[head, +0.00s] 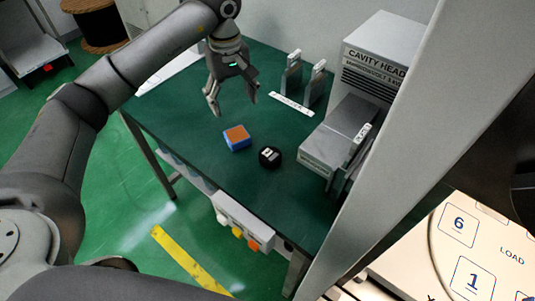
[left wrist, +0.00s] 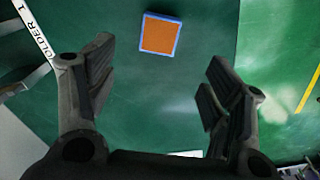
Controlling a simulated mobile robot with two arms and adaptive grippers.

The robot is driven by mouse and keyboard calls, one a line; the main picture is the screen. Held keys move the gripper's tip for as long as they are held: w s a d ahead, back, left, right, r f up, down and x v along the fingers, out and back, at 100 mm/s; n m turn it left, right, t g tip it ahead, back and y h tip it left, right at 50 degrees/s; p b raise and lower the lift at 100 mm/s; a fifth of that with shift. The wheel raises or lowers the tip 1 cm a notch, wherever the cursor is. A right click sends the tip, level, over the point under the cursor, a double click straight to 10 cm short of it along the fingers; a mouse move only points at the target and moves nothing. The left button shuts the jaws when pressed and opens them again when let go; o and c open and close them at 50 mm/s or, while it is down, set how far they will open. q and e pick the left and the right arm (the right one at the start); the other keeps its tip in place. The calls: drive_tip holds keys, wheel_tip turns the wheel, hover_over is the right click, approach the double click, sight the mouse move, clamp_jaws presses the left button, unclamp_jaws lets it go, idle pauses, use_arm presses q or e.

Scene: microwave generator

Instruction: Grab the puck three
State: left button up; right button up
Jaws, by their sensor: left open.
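A black round puck (head: 270,157) with a white mark on top lies on the dark green table (head: 190,143); the mark is too small to read surely. Just left of it and behind sits a blue block with an orange top (head: 237,138). My left gripper (head: 233,104) is open and empty above the table, behind the block and puck, pointing down. In the left wrist view the orange-topped block (left wrist: 160,35) lies beyond the open fingers (left wrist: 158,68), and the puck does not show. My right gripper does not show.
A grey box labelled "CAVITY HEAD" (head: 376,55) stands at the table's right. Small upright holders (head: 292,78) stand behind a white label strip (head: 291,103). A pale panel (head: 400,125) cuts across the right side. Table left of the block is clear.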

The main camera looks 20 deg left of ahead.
use_arm(q)
drive_tip(key=shift+o, duration=0.4)
drive_tip(key=n+b, duration=0.2)
drive_tip(key=n, duration=0.7)
hover_over(271, 154)
drive_tip(key=f, duration=0.8)
drive_tip(key=shift+w+a, duration=0.1)
drive_tip(key=shift+a, duration=0.1)
drive_tip(key=f, duration=0.1)
drive_tip(key=f+p, duration=0.1)
drive_tip(key=f, duration=0.1)
drive_tip(key=f+p, duration=0.1)
drive_tip(key=shift+s+d+f, duration=0.2)
drive_tip(key=shift+d+f, duration=0.05)
drive_tip(key=shift+f, duration=0.55)
drive_tip(key=shift+c, duration=0.3)
